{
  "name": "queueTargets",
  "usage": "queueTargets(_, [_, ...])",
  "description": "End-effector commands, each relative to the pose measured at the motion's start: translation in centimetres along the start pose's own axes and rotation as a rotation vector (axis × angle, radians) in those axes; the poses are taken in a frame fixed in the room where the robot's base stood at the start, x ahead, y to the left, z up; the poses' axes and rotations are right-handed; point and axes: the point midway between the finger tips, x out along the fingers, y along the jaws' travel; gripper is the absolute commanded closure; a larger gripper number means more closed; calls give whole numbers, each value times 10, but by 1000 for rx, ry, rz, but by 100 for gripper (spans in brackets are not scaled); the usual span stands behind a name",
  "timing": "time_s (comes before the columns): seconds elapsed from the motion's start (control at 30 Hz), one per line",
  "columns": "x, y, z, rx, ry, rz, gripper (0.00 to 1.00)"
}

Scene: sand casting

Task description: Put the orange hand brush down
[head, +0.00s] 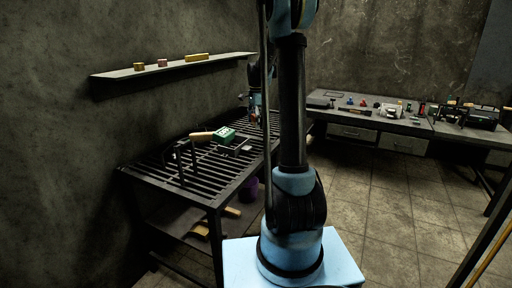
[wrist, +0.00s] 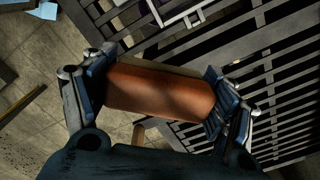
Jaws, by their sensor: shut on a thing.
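In the wrist view my gripper (wrist: 160,95) is shut on the orange hand brush (wrist: 158,90), its two fingers pressed against the ends of the brush's orange body. The brush is held over the front edge of the slatted black table (wrist: 285,82), with tiled floor showing to the left. A gap between brush and table cannot be judged. In the head view my gripper (head: 255,112) is small and dark, near the far end of the slatted table (head: 215,198). The brush cannot be made out clearly there.
A green box (head: 224,134), a wooden-handled tool (head: 201,136) and a black metal frame (head: 182,160) are on the slatted table. A wall shelf (head: 170,68) hangs above it. A purple bucket (head: 249,190) stands below. A crowded workbench (head: 352,120) stands at the back.

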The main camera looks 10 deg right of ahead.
Motion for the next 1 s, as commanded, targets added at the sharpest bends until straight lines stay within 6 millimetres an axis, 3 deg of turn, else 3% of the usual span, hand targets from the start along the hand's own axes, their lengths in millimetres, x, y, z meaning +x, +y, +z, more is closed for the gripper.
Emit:
queueTargets(0.17, [6,2,1,56,0,0,60])
queueTargets(0.4, [44,2,0,58,0,0,60])
queueTargets(0.67, [62,2,0,56,0,0,60])
queueTargets(1.0, [99,3,0,56,0,0,60])
